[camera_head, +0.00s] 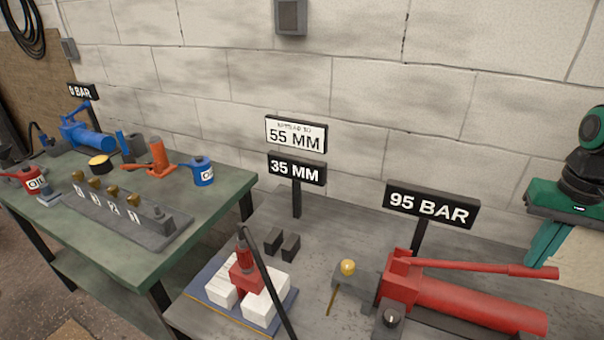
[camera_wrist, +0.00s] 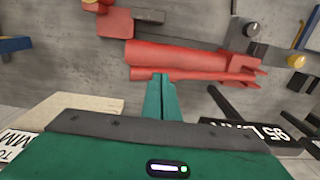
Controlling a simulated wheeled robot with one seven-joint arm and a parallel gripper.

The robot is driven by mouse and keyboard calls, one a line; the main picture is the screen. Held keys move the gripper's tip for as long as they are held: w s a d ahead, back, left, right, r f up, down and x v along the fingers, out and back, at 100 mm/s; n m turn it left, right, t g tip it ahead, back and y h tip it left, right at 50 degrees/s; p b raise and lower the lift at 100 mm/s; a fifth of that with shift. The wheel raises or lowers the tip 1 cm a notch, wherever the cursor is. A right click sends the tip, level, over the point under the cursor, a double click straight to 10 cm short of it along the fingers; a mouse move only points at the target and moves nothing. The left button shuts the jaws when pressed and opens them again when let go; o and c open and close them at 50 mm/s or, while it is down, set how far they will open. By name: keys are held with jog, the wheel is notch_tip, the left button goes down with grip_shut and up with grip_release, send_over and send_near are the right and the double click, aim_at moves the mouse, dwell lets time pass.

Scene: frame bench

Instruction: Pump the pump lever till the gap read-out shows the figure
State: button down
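The red pump (camera_head: 470,305) lies on the grey bench at the right, its long red pump lever (camera_head: 470,266) nearly level above the body. The gap read-out (camera_head: 297,168) shows 35 MM. A white sign above it (camera_head: 296,134) gives 55 MM. A pressure read-out (camera_head: 431,206) shows 95 BAR. My gripper (camera_head: 534,262) is at the right, by the lever's free end. In the wrist view my gripper's teal fingers (camera_wrist: 161,78) are together, tips at the edge of the lever (camera_wrist: 205,74). I cannot tell whether they touch it. I see nothing between them.
A red spreader ram (camera_head: 246,272) stands among white blocks on a blue-edged plate. A block with a yellow knob (camera_head: 348,268) and two dark blocks (camera_head: 282,243) are nearby. A green bench (camera_head: 130,260) at the left holds a blue pump and oil cans. A block wall stands behind.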

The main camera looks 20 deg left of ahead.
notch_tip(320, 180, down, 7)
jog(key=shift+f, duration=0.2)
jog(key=shift+r, duration=3.95)
dwell(0.9)
dwell(1.8)
dwell(0.8)
